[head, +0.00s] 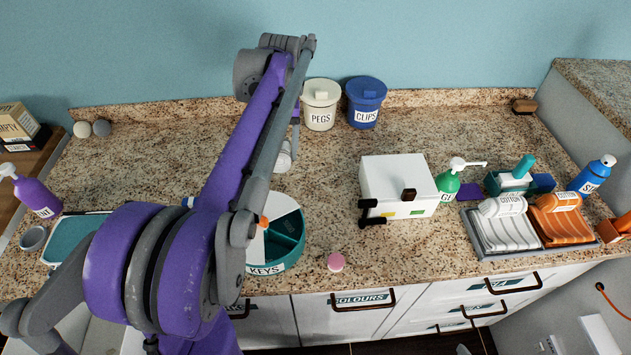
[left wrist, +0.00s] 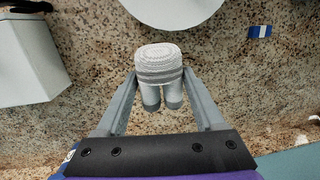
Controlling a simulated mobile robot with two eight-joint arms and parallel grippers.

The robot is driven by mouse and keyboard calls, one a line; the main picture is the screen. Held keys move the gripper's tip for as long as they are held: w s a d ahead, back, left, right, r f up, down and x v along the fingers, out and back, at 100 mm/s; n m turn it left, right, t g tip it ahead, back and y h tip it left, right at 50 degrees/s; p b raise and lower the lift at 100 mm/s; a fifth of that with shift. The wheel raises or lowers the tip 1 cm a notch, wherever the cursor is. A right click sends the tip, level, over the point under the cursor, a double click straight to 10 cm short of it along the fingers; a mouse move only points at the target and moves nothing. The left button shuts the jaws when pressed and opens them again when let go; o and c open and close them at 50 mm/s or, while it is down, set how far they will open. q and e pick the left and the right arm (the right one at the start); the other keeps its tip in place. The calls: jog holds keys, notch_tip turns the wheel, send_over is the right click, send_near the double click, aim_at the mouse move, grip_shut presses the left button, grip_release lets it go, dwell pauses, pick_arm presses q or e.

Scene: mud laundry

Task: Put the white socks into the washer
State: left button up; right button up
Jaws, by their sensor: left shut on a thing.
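The white socks (left wrist: 158,62) are a rolled pair with grey bands and grey ends. My left gripper (left wrist: 161,80) is shut on them, with one finger on each side of the roll. In the head view a small part of the white socks (head: 284,158) shows beside my purple left arm, over the back middle of the counter. The arm hides most of the gripper there. Whether the socks touch the counter is unclear. My right gripper is not in view. I cannot make out a washer in either view.
The round KEYS bin (head: 293,248) stands at the counter's front, with a white box (head: 391,181) to its right. PEGS (head: 320,103) and CLIPS (head: 365,102) tubs stand at the back. A pink puck (head: 335,262) lies near the front edge. Labelled drawers (head: 345,315) are below.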

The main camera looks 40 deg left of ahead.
pick_arm(q)
jog(key=f, duration=0.4)
jog(key=w+f, duration=0.1)
jog(key=f, duration=0.1)
jog(key=shift+a, duration=0.15)
jog(key=shift+s+f, duration=0.25)
jog(key=shift+f, duration=2.2)
jog(key=o, duration=0.9)
jog(key=shift+f+b, duration=0.15)
jog(key=shift+b, duration=0.2)
jog(key=o, duration=0.5)
